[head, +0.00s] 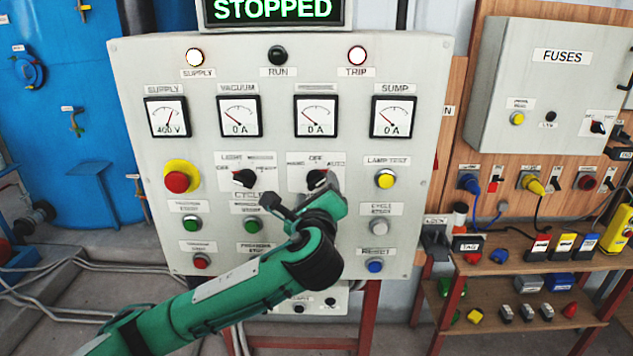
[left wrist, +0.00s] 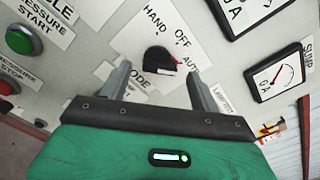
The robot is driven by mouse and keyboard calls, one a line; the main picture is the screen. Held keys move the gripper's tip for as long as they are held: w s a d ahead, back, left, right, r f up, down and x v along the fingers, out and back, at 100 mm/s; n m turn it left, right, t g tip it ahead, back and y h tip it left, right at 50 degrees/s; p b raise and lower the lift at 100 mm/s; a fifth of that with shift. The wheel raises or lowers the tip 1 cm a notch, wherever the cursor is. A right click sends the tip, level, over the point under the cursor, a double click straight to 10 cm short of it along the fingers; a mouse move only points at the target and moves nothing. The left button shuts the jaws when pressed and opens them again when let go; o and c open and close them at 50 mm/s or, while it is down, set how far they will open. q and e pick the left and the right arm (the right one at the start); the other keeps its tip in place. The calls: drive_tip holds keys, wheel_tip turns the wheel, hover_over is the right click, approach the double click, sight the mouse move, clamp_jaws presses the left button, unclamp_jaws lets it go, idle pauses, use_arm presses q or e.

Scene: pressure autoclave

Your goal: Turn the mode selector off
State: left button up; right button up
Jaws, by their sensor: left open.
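The mode selector (head: 318,179) is a black rotary knob with a red pointer on the grey control panel (head: 315,240). It also shows in the left wrist view (left wrist: 158,60), with HAND, OFF and AUTO marked around it. Its pointer is turned toward AUTO. A MODE label is partly hidden by a finger. My left gripper (head: 303,192) is open in front of the panel, also seen in the left wrist view (left wrist: 160,82). Its fingers are spread to either side, just below the knob in that picture, apart from it. The gripper partly covers the knob in the head view. My right gripper is not in view.
A second selector (head: 244,178) sits left of the mode selector, beside a red emergency button (head: 177,182). Start, stop and lamp-test buttons surround them, with gauges above. The display (head: 273,11) reads STOPPED. A shelf (head: 530,262) with lockout items stands at right.

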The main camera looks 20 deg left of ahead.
use_arm(q)
drive_tip(key=shift+x, duration=0.95)
drive_tip(key=shift+c, duration=0.2)
drive_tip(key=c, duration=0.9)
drive_tip(key=shift+c, duration=0.2)
drive_tip(key=shift+n, duration=0.3)
drive_tip(key=n, duration=0.4)
drive_tip(key=shift+s, duration=0.1)
drive_tip(key=n, duration=0.5)
drive_tip(key=shift+a, duration=0.15)
drive_tip(key=shift+b, duration=0.3)
